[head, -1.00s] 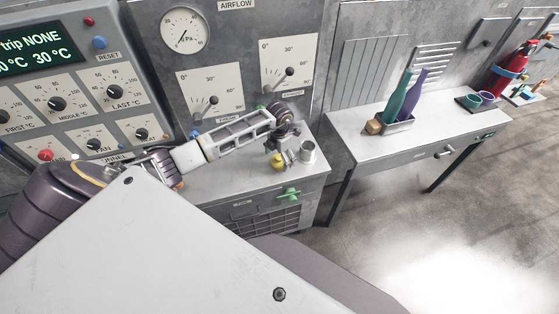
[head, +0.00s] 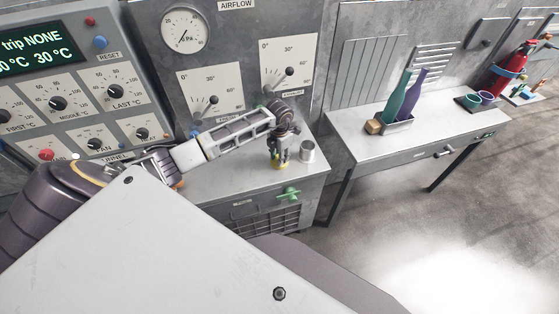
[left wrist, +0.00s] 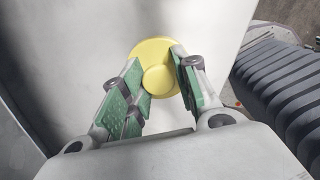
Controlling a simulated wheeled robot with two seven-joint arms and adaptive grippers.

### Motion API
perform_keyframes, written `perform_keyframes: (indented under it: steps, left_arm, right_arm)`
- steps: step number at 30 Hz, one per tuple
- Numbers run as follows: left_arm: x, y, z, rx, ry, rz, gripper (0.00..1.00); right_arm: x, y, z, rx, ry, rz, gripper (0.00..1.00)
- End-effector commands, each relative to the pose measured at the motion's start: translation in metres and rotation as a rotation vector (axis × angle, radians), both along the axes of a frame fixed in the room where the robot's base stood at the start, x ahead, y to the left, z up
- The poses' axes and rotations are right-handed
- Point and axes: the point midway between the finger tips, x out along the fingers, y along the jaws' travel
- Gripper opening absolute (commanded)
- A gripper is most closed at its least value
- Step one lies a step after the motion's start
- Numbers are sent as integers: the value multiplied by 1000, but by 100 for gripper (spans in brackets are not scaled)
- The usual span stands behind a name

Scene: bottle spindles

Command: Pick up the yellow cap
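The yellow cap (left wrist: 151,55) is a round disc with a smaller raised knob, on the pale counter top in the left wrist view. It also shows in the head view (head: 279,166), mostly hidden behind my gripper. My left gripper (left wrist: 162,85) points down at it from above. Its green-padded fingers are apart, on either side of the cap's knob. A gap seems to show between the knob and the right finger; whether the left finger touches is unclear. My right gripper is in neither view.
A grey metal cup (head: 308,151) stands just right of my left gripper. A control panel rises behind. A separate table (head: 415,135) holds bottles in a tray, with a wooden block beside it.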

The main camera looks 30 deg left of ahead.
Motion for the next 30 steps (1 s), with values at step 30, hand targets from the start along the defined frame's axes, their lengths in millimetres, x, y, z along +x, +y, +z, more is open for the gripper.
perform_keyframes:
  steps: [30]
  left_arm:
    - [-3, 0, 31, 2, 10, -3, 11]
  right_arm:
    - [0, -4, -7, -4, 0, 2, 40]
